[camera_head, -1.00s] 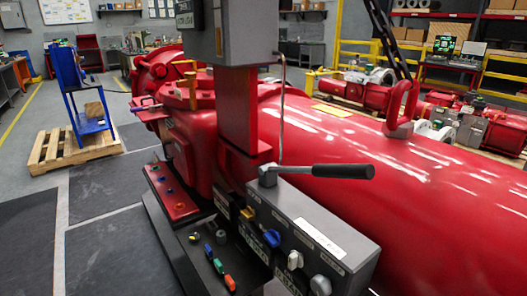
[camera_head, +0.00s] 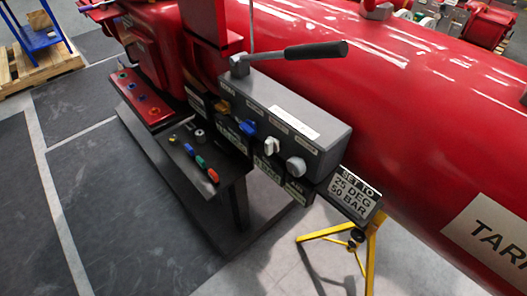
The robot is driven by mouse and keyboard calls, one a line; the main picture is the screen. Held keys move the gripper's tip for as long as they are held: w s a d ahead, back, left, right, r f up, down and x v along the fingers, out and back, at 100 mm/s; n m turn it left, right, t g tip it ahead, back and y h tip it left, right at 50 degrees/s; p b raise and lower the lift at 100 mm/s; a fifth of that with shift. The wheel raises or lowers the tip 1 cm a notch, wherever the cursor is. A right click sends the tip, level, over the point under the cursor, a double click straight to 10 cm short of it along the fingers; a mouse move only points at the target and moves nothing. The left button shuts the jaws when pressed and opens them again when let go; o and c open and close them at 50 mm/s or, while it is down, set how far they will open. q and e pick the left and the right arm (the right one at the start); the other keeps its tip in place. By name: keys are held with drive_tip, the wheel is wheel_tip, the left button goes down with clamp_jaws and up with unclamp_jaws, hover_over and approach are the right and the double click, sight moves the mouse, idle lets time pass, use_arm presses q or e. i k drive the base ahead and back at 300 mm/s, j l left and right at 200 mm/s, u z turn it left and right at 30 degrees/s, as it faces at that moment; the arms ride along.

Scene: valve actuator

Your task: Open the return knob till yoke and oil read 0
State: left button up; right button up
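A grey control box (camera_head: 290,112) sits beside the large red actuator (camera_head: 390,90). Along its front face are an orange knob (camera_head: 223,106), a blue knob (camera_head: 247,128), a white knob (camera_head: 272,146) and a pale round knob (camera_head: 296,166). Black label plates (camera_head: 266,168) lie below them, but I cannot read which knob is the return one. A lever with a dark handle (camera_head: 316,49) stands on top of the box. No readout for yoke or oil is in view. Neither of my grippers is in view.
A dark panel (camera_head: 200,160) with several coloured handles juts out in front of the box. A sign (camera_head: 354,193) reading "SET TO 25 DEG 50 BAR" stands on a yellow tripod (camera_head: 340,236). Dark floor mats (camera_head: 110,210) at the left are clear.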

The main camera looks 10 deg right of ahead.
sight(224, 108)
drive_tip(key=k+j+z, duration=0.1)
drive_tip(key=j+z, duration=0.15)
drive_tip(key=k+j+z, duration=0.15)
drive_tip(key=j+z, duration=0.15)
drive_tip(key=k+j+z, duration=0.25)
drive_tip(key=i+j, duration=0.1)
